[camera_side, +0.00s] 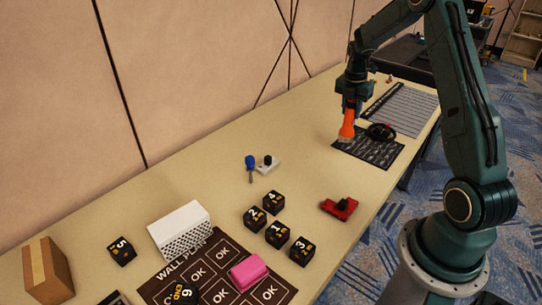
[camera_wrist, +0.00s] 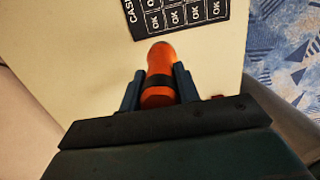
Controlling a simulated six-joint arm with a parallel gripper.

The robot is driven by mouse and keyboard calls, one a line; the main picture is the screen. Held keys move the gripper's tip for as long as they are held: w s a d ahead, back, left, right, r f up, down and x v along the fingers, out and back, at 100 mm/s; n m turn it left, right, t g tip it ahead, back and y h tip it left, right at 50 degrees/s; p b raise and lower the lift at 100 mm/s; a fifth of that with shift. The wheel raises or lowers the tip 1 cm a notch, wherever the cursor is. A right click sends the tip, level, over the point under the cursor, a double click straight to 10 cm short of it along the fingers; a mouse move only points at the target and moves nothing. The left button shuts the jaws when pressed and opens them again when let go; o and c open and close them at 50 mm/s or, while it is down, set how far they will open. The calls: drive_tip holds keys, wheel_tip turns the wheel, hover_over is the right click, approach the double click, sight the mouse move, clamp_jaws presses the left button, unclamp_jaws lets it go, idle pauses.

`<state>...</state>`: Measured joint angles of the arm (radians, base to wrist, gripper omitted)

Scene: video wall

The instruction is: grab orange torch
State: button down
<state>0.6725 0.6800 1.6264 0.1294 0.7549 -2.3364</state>
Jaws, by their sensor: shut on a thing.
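The orange torch (camera_side: 347,128) is upright between the jaws of my gripper (camera_side: 351,104), with its wide pale end pointing down. That end is at the left edge of a dark printed mat (camera_side: 372,154); I cannot tell whether it touches the table. In the wrist view the torch (camera_wrist: 159,62) sits between the two fingers of my gripper (camera_wrist: 159,84), which are shut on its body. A black band crosses the body there.
A black coiled item (camera_side: 381,132) lies close to the right of the torch. A blue screwdriver (camera_side: 250,165), a red tool (camera_side: 339,208), several black numbered cubes (camera_side: 276,235), a white perforated box (camera_side: 181,230) and a pink block (camera_side: 248,272) lie nearer.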

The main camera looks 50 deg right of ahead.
wheel_tip(320, 180, up, 12)
idle(0.4)
idle(0.5)
